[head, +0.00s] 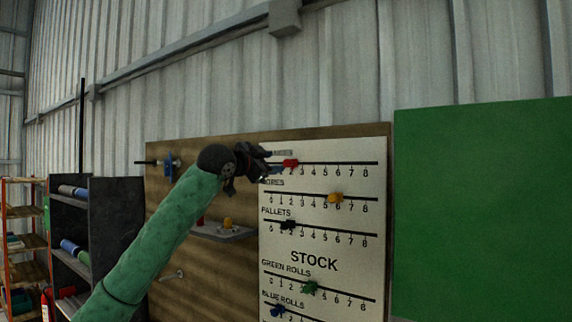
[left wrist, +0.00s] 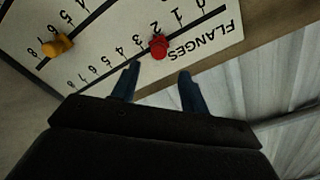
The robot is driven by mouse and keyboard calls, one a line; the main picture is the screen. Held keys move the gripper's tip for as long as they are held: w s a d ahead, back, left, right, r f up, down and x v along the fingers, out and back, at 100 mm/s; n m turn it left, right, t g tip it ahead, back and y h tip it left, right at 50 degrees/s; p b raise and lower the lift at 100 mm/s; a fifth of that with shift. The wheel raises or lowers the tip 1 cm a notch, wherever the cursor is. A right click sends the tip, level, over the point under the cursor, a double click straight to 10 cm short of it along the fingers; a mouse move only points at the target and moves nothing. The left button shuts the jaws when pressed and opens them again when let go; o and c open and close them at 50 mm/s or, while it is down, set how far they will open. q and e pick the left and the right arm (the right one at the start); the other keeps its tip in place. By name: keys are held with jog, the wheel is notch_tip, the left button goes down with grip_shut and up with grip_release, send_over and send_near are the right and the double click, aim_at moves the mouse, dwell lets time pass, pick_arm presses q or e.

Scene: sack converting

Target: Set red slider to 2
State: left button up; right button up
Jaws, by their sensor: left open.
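The red slider (head: 290,163) sits on the top scale of the white board (head: 310,214), labelled FLANGES, at about the 2 mark, left of the 3. My left gripper (head: 267,164) is just left of it in the head view and hides part of the label and the low numbers. In the left wrist view the red slider (left wrist: 158,46) is ahead of the gap between my open blue fingers (left wrist: 158,88). The fingers look empty and do not appear to grip the knob. My right gripper is out of view.
A small shelf (head: 222,232) is on the wooden panel. A green panel (head: 480,210) is to the right.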

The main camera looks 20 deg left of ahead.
aim_at(285, 163)
pick_arm(q)
jog(key=p+x, duration=0.2)
jog(key=shift+w+d, duration=0.1)
jog(key=shift+w, duration=0.3)
jog(key=p+x, duration=0.2)
jog(key=x, duration=0.2)
jog(key=shift+w+f+p, duration=0.15)
jog(key=shift+p, duration=0.15)
jog(key=shift+w+d+f, duration=0.1)
jog(key=shift+w+d, duration=0.1)
jog(key=shift+w, duration=0.25)
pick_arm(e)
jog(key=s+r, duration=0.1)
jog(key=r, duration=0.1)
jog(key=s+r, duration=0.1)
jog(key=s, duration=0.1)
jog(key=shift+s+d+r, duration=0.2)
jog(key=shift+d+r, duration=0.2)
